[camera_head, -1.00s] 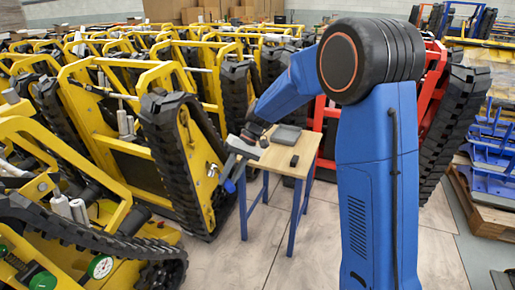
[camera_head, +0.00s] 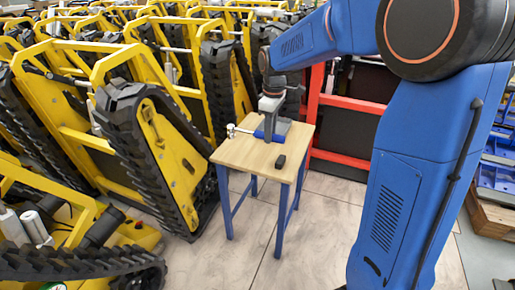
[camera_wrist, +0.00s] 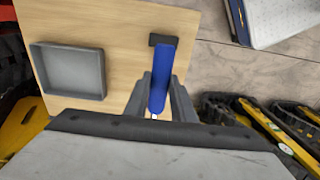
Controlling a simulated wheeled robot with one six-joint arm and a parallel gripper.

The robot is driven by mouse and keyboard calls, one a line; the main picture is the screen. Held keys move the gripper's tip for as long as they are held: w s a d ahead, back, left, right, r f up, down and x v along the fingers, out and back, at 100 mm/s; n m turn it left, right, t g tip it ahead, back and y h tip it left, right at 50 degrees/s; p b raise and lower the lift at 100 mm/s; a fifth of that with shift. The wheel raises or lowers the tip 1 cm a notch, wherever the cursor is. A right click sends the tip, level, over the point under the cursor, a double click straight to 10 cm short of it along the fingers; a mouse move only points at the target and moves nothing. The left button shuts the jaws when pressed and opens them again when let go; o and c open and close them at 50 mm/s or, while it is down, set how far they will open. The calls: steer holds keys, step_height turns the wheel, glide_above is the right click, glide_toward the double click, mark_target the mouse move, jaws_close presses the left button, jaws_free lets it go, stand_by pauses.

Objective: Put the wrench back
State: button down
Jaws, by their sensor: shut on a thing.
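The wrench's metal head (camera_head: 232,129) points left in the head view. In the wrist view the blue handle (camera_wrist: 159,72) sticks out between the two grey fingers (camera_wrist: 160,92); the metal head is hidden there. A shallow grey tray (camera_wrist: 72,96) lies on the table, to the left of the handle in the wrist view. In the head view the tray is hidden behind my gripper. I cannot tell whether the wrench touches the table.
A small black block (camera_head: 280,162) lies on the table, and in the wrist view (camera_wrist: 163,39) it is just beyond the handle's end. Yellow tracked carriers (camera_head: 165,160) crowd the left. A red carrier (camera_head: 350,103) stands behind the table. Floor is free in front.

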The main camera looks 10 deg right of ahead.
steer(key=shift+f, duration=3.55)
steer(key=c, duration=1.5)
jaws_free()
steer(key=shift+r, duration=0.1)
